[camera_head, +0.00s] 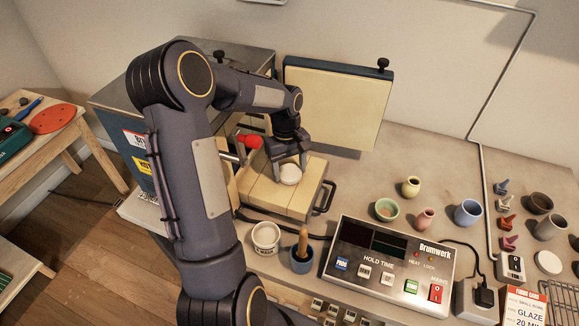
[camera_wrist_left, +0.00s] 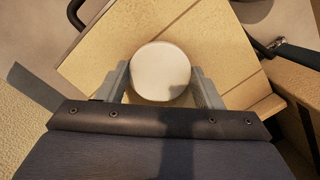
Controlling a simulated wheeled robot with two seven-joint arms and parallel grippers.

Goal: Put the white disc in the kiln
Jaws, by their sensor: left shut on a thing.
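The white disc (camera_head: 290,174) is between the fingers of my left gripper (camera_head: 289,163), over a cream brick-like slab surface (camera_head: 262,193). The left wrist view shows the disc (camera_wrist_left: 160,72) between both fingers, with the slab seams beneath. My left gripper is shut on it; whether the disc touches the slabs is unclear. The kiln (camera_head: 113,105) is the dark box with warning labels at the back left, partly hidden by my left arm. A cream-lined panel (camera_head: 335,105) with a dark frame stands open beside it. My right gripper is not in view.
A black handle (camera_head: 326,197) sticks out at the slabs' right edge. A white tub (camera_head: 266,237), a blue pot (camera_head: 301,258) and a control box (camera_head: 388,264) stand in front. Small pots and another pale disc (camera_head: 547,262) are on the right.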

